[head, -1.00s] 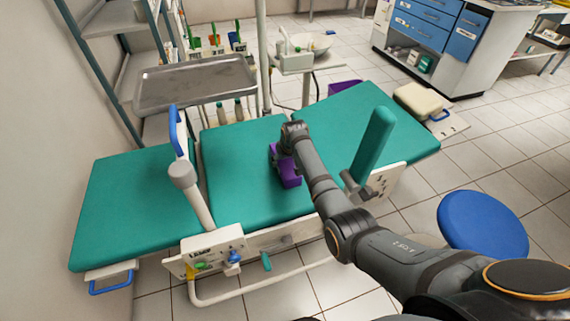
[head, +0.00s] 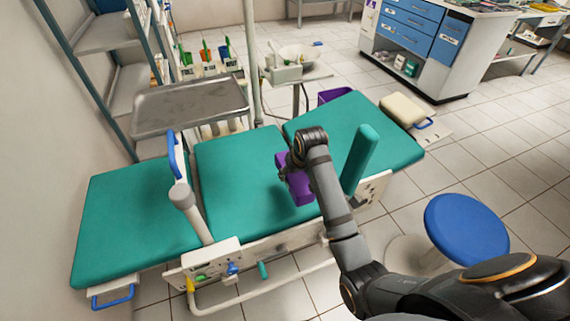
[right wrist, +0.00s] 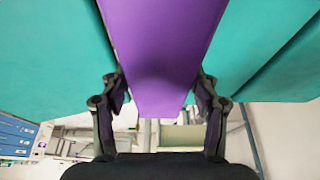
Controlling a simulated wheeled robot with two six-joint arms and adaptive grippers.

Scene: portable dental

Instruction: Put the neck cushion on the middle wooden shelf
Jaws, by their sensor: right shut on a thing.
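The purple neck cushion (head: 298,187) shows in the head view over the middle of the teal dental couch (head: 240,190). My right gripper (head: 287,172) is shut on it, and my right arm partly hides both. In the right wrist view the cushion (right wrist: 162,55) runs up from between the two fingers (right wrist: 160,100). I cannot tell how high it is above the couch. A grey shelf unit (head: 103,35) stands at the upper left of the head view; I cannot make out a middle wooden shelf. My left gripper is not in view.
A metal tray (head: 190,105) stands behind the couch. A teal armrest (head: 361,158) rises just right of my right arm. A blue stool (head: 466,228) is at the right. A blue-drawer cabinet (head: 415,35) stands at the back.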

